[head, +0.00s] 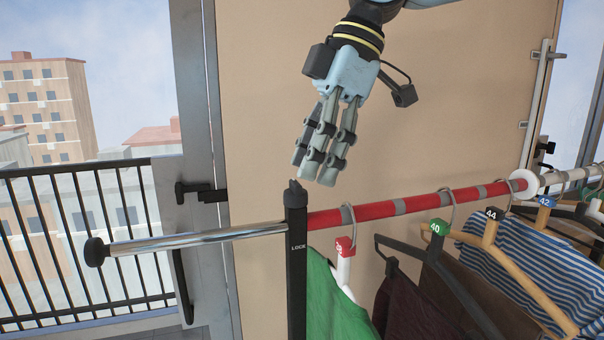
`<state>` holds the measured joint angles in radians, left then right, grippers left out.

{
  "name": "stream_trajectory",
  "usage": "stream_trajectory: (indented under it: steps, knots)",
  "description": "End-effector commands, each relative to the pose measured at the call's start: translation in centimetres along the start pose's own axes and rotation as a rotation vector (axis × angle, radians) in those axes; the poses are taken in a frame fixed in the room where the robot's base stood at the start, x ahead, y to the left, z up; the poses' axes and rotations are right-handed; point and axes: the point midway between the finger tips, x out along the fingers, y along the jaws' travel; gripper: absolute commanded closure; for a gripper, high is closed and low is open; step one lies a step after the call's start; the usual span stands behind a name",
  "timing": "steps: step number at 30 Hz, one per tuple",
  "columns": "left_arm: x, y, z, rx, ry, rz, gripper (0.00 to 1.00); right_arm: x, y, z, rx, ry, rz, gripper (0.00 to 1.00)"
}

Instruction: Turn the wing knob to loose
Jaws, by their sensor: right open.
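A dark post (297,275) marked LOCK stands where the chrome rail end meets the red rail. A small black cap (295,193) on its top looks like the wing knob; its wings are hard to make out at this size. My right gripper (316,172) hangs from above, just above and slightly right of the knob. Its grey fingers point down, open and empty, and appear apart from the knob. My left gripper is not in view.
A red rail (380,210) with grey bands runs right, carrying hangers with numbered tags, a green garment (335,305) and a striped garment (510,255). The chrome bar (190,239) sticks out left, ending in a black knob (96,252). A tan panel (265,100) stands behind.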

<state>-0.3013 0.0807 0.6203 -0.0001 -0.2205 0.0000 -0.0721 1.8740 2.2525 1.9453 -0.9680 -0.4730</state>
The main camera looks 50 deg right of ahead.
Motion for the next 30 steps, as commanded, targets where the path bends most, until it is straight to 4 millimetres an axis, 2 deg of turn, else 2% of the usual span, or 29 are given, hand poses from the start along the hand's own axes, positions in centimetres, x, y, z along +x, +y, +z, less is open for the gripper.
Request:
stream_trajectory:
  steps: [3,9,21,30]
  knots:
    - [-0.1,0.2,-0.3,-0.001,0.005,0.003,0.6,1.5,-0.1,0.1,0.0,-0.007,-0.004,0.48]
    - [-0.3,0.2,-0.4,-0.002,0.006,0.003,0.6,3.0,0.0,0.1,0.0,-0.002,-0.001,0.48]
    - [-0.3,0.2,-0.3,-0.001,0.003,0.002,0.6,3.5,0.0,0.0,-0.001,0.001,0.0,0.49]
    - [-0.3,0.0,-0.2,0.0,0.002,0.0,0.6,3.5,0.0,0.0,-0.001,0.001,0.0,0.88]
